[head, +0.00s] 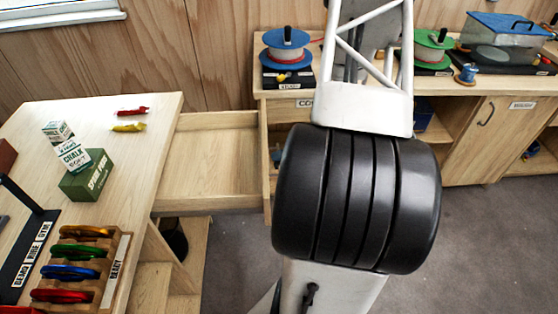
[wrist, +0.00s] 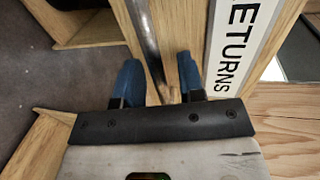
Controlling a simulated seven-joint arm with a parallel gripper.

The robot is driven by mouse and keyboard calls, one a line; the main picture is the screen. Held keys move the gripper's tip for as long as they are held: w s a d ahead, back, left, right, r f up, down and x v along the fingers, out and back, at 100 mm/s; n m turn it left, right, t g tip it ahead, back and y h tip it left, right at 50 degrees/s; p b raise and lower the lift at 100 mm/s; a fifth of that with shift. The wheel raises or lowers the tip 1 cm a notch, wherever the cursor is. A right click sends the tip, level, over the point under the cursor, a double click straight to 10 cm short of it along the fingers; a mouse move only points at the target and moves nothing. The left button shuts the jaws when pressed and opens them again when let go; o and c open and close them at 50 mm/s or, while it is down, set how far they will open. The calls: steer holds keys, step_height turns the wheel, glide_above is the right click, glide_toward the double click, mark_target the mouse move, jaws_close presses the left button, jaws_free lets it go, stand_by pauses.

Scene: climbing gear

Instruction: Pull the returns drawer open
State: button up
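A metal bar handle (wrist: 149,45) runs beside the white RETURNS label (wrist: 240,45) on a wooden front in the wrist view. My gripper (wrist: 157,75) has its two blue fingertips on either side of the handle. A gap shows between the bar and the right finger, so it looks open around the handle, not clamped. In the head view, an empty wooden drawer (head: 215,160) stands pulled out between the left table and the back counter. Its label and handle do not show there, and my arm hides the gripper.
The left table (head: 150,130) holds chalk boxes (head: 75,155) and a rack of coloured gear (head: 80,270). The back counter (head: 300,92) carries rope reels and a clear blue-lidded box (head: 505,40). Grey floor (head: 480,240) is clear at the right.

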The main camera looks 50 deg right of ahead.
steer(key=shift+s, duration=0.1)
steer(key=v, duration=0.7)
steer(key=shift+s+d, duration=0.15)
steer(key=shift+d, duration=0.1)
steer(key=shift+r, duration=0.2)
stand_by(0.8)
steer(key=w+a+r+n+g+h, duration=0.35)
steer(key=w+r+n+g, duration=0.2)
steer(key=r, duration=0.45)
steer(key=w+a+r+n+g+h, duration=0.1)
steer(key=a+r+g, duration=0.1)
steer(key=a+r, duration=0.6)
steer(key=w+a+r+g+h, duration=0.1)
steer(key=a+r+g, duration=0.25)
steer(key=a, duration=0.75)
steer(key=s+a+r+n+t+h, duration=0.1)
steer(key=s+a+r+h, duration=0.2)
steer(key=s+a+r, duration=0.3)
steer(key=s+a+r+n+t+h, duration=0.1)
steer(key=s+a+r+h, duration=0.2)
steer(key=a, duration=1)
steer(key=shift+s+r, duration=1.9)
steer(key=shift+s, duration=0.15)
